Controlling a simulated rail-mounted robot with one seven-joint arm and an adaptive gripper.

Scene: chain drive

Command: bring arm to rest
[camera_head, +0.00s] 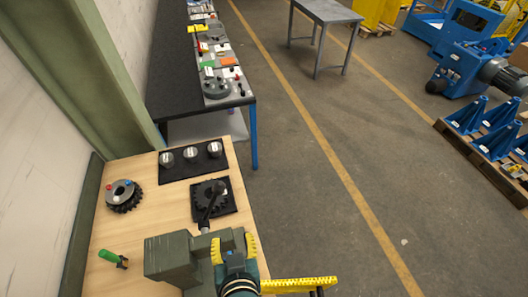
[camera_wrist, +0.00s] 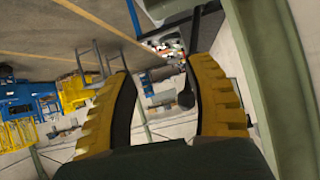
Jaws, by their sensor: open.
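My gripper (camera_head: 234,248) is at the lower middle of the head view, over the front part of the wooden bench (camera_head: 155,226). Its two yellow toothed fingers are spread apart. Nothing is held. A grey-green housing (camera_head: 172,258) shows just left of the gripper; whether they touch cannot be told. A dark toothed wheel (camera_head: 220,200) with a black lever lies on a black mat beyond the gripper.
Another dark gear (camera_head: 124,196) and a green-handled tool (camera_head: 109,256) are on the bench's left. A black plate (camera_head: 184,171) bears silver knobs. A yellow toothed strip (camera_head: 300,284) juts out right.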

